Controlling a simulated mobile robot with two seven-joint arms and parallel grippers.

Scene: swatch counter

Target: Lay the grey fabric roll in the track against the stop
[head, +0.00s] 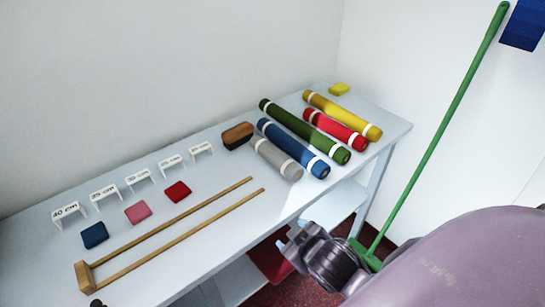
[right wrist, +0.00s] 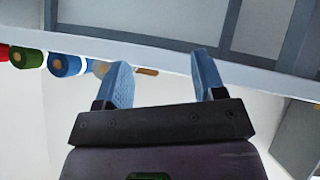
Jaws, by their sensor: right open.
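The grey fabric roll (head: 275,159) lies on the counter with white bands near its ends, just left of the blue roll. The track is two thin parallel wooden rails (head: 195,232) on the counter, with bare counter between them. The stop, a wooden block (head: 84,276), joins the rails at their left end. My right gripper (head: 292,240) is off the counter's front edge, apart from the roll. In the right wrist view its blue fingers (right wrist: 163,75) are spread with nothing between them, and the grey roll's end (right wrist: 101,67) shows partly behind one finger. My left gripper is not in view.
Blue (head: 293,149), green (head: 305,132), red (head: 336,129) and yellow (head: 343,116) rolls lie right of the grey one. A brown-topped block (head: 238,135) stands behind it. Length signs and fabric swatches line the back. A green-handled broom (head: 440,126) leans at the right.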

